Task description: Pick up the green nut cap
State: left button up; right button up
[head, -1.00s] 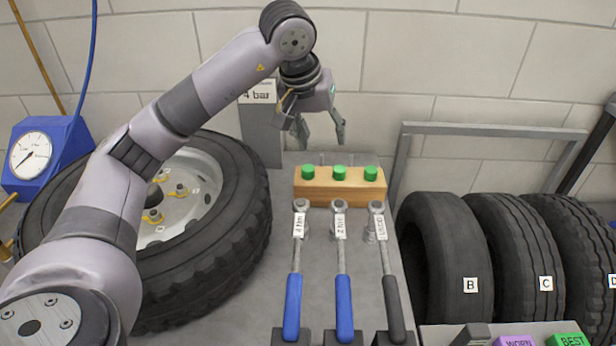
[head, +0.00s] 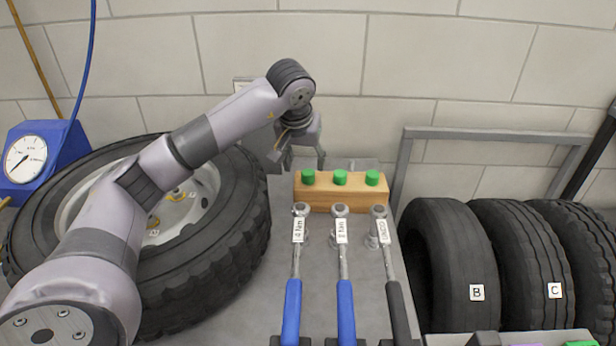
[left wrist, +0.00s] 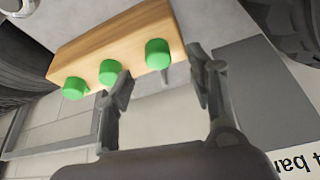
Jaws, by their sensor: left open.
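Three green nut caps stand in a row on a wooden block (head: 340,200): the left cap (head: 308,177), the middle cap (head: 340,177) and the right cap (head: 372,178) in the head view. My left gripper (head: 304,164) is open and empty, just behind and above the left cap. In the left wrist view, that left cap (left wrist: 158,53) shows in the gap between the open fingertips (left wrist: 163,72). The middle cap (left wrist: 108,72) is close beside one finger, and the right cap (left wrist: 74,87) is farther left. My right gripper is not in view.
Several torque wrenches (head: 341,260) lie in front of the block on the grey bench. A large wheel (head: 230,230) lies at left under my arm. Upright tyres (head: 445,265) stand at right by a grey frame. A blue gauge box (head: 58,150) is far left.

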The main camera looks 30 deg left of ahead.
aim_at(308, 172)
pick_arm(q)
jog(key=x, duration=0.5)
jog(key=shift+w+d+r+b, duration=0.1)
jog(key=shift+w+b, duration=0.05)
jog(key=shift+b, duration=0.15)
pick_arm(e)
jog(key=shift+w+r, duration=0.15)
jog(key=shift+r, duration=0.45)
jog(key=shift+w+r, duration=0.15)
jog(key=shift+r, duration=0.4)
pick_arm(q)
jog(key=shift+c, duration=0.5)
jog(key=c, duration=0.7)
jog(key=shift+r, duration=0.15)
jog(key=shift+c, duration=0.2)
